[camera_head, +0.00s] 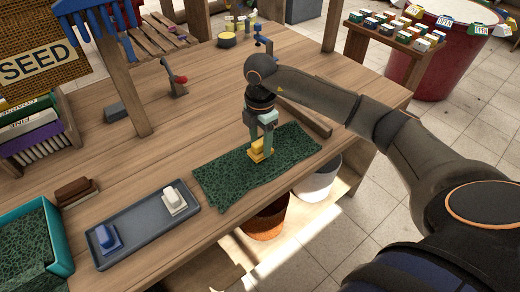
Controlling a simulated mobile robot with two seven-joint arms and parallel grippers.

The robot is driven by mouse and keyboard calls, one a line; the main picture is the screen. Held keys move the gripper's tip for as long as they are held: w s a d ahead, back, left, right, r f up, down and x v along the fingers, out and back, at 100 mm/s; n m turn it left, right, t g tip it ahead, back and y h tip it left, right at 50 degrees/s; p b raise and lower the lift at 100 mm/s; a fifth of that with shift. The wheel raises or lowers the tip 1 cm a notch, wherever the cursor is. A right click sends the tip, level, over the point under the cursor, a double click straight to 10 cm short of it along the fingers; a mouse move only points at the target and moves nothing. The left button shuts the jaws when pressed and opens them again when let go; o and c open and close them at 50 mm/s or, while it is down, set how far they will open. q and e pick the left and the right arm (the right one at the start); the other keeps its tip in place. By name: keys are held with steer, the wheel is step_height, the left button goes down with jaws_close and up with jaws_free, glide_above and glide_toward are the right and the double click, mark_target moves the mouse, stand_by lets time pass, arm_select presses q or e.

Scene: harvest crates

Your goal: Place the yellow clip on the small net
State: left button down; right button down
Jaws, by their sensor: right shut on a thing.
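The small net (222,178) is a dark green mesh sheet lying flat near the front edge of the wooden table. The yellow clip (257,153) is between the fingers of my right gripper (261,142), at the net's middle. My right gripper points down and is shut on the clip. The clip appears to be at the net's surface; I cannot tell whether it touches. My left gripper is not in view.
A grey tray (146,232) holds a blue clip (107,238) and a white clip (174,200). A teal bin (60,244) with green net and a brown brush (76,191) stand left. A wooden bar (305,118) lies right of the net. The table's middle is clear.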

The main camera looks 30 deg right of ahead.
mark_target(261, 154)
steer(key=shift+w+d+f, duration=0.1)
steer(key=shift+w+f, duration=0.2)
steer(key=shift+f, duration=0.25)
step_height(261, 154, down, 3)
steer(key=shift+r, duration=0.15)
steer(key=shift+s, duration=0.1)
steer(key=shift+s+f, duration=0.1)
steer(key=shift+f, duration=0.7)
steer(key=shift+c, duration=1.3)
jaws_free()
steer(key=shift+r, duration=0.15)
